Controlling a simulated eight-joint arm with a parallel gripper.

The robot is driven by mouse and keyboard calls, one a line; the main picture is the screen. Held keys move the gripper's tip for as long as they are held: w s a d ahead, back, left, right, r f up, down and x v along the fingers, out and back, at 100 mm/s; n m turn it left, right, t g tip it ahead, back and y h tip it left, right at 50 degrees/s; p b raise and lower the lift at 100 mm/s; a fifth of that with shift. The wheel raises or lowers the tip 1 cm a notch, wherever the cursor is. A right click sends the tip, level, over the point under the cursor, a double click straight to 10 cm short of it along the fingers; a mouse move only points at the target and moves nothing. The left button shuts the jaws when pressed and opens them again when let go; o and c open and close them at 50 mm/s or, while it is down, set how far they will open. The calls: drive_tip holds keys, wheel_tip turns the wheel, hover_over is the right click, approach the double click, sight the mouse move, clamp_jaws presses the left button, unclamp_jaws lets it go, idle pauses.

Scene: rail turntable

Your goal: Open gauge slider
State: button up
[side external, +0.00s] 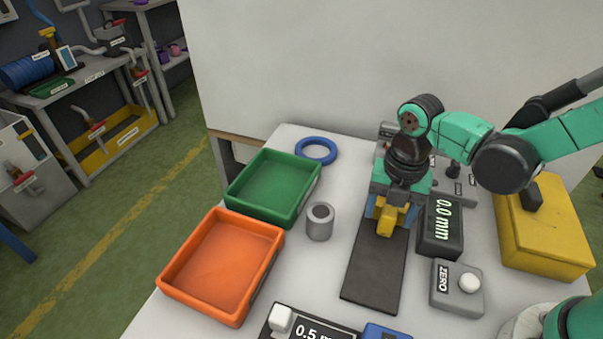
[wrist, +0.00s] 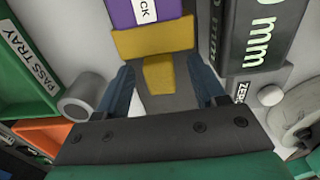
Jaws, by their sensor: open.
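A yellow piece, which looks like the gauge slider (wrist: 158,76), has a wide bar and a narrower tab. In the wrist view the tab lies between the two blue fingers of my gripper (wrist: 162,70), with gaps on both sides. In the side view the yellow slider (side external: 385,222) shows below my gripper (side external: 391,212), over the far end of a dark flat strip (side external: 373,270). My gripper is open and points down. A black display (side external: 440,226) right of it reads 0.0 mm. A purple block (wrist: 146,12) with a partly cut-off label adjoins the yellow bar.
A grey ZERO button box (side external: 456,288) stands at the front right. A grey ring-shaped cylinder (side external: 320,221) stands left of the strip. Green (side external: 242,214) and orange (side external: 182,288) trays lie left, with a blue ring (side external: 316,151) behind. A yellow block (side external: 545,240) stands right.

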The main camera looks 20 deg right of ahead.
drive_tip(key=shift+f, duration=0.95)
clamp_jaws()
idle(0.8)
